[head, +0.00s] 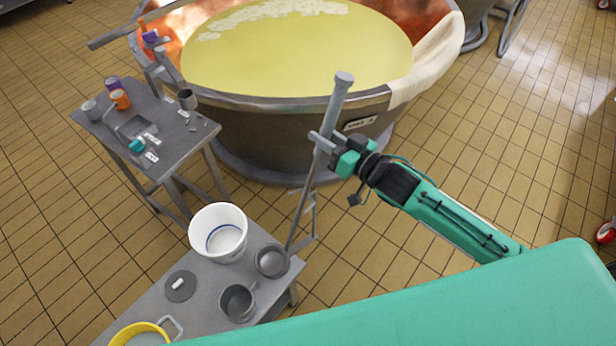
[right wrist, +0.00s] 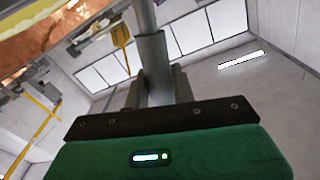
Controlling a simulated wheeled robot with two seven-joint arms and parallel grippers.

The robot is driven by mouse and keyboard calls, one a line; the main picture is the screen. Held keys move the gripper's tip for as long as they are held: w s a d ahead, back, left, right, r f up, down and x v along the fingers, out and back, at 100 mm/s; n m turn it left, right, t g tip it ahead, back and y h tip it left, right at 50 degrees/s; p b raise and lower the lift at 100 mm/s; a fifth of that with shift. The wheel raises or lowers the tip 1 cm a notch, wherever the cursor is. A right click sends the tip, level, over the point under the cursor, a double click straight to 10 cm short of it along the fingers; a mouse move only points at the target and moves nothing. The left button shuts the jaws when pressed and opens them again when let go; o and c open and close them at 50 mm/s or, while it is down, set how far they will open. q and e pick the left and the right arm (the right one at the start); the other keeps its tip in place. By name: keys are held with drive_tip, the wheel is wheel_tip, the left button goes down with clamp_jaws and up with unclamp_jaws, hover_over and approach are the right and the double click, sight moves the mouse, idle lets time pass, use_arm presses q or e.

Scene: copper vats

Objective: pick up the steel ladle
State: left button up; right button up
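The steel ladle (head: 302,208) stands nearly upright, leaning right, with a long thin handle that thickens toward the top. Its round bowl (head: 272,261) is low at the right end of the near bench; I cannot tell whether it touches the bench top. My right gripper (head: 323,143) is shut around the upper handle. In the right wrist view, the grey handle (right wrist: 152,55) rises between the two fingers of the right gripper (right wrist: 157,88), with no clear gap beside it. My left gripper is not in view.
The near bench (head: 205,280) holds a white bucket (head: 218,236), a steel jug (head: 238,303), a grey disc (head: 180,286) and a yellow-rimmed container (head: 140,333). A copper vat (head: 290,130) of yellow liquid stands behind the ladle. A small side table (head: 180,150) is left.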

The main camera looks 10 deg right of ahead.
clamp_jaws()
drive_tip(key=shift+r, duration=0.1)
wheel_tip(320, 180, up, 27)
drive_tip(key=p, duration=0.5)
idle(0.5)
